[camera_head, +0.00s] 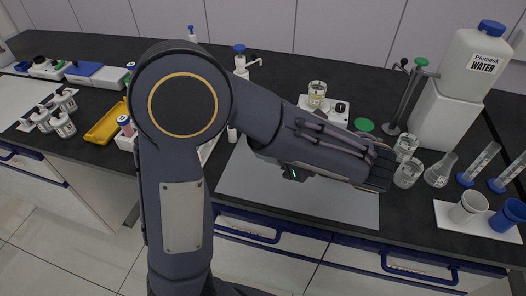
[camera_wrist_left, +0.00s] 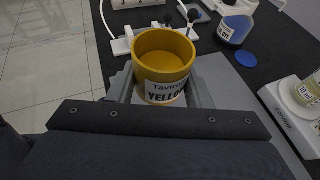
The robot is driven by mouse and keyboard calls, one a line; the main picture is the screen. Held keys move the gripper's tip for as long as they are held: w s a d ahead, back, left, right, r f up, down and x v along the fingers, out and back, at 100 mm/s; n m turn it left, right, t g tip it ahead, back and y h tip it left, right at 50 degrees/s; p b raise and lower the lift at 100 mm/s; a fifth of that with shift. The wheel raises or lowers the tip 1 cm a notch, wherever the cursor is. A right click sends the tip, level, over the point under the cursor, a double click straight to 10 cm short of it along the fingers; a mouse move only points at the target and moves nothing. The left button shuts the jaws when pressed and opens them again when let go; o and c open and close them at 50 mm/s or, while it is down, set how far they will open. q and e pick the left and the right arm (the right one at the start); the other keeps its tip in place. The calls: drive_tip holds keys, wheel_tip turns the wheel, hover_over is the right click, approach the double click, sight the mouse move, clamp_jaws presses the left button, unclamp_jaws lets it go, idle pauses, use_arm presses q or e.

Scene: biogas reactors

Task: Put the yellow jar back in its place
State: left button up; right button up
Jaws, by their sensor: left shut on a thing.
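The yellow jar (camera_wrist_left: 165,58) shows in the left wrist view, open at the top, with a white label reading "YELLOW". My left gripper (camera_wrist_left: 160,88) is shut on it, with one grey finger at each side. The jar looks upright; its base is hidden, so I cannot tell whether it touches a surface. In the head view my left arm crosses the middle of the bench and hides the jar and gripper fingers. My right gripper is in neither view.
Glassware, including a flask (camera_head: 440,170), stands at right. A yellow tray (camera_head: 106,124) is at left. The grey mat (camera_head: 250,180) has bare room.

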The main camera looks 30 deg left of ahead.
use_arm(q)
drive_tip(key=w+a+f, duration=0.3)
drive_tip(key=w+f, duration=0.1)
drive_tip(key=w+a+f, duration=0.4)
drive_tip(key=shift+b, duration=0.3)
drive_tip(key=f, duration=0.3)
drive_tip(key=shift+w+a, duration=0.2)
drive_tip(key=shift+f, duration=0.35)
drive_tip(key=shift+f+b, duration=0.2)
drive_tip(key=shift+b, duration=0.1)
drive_tip(key=o, duration=1.2)
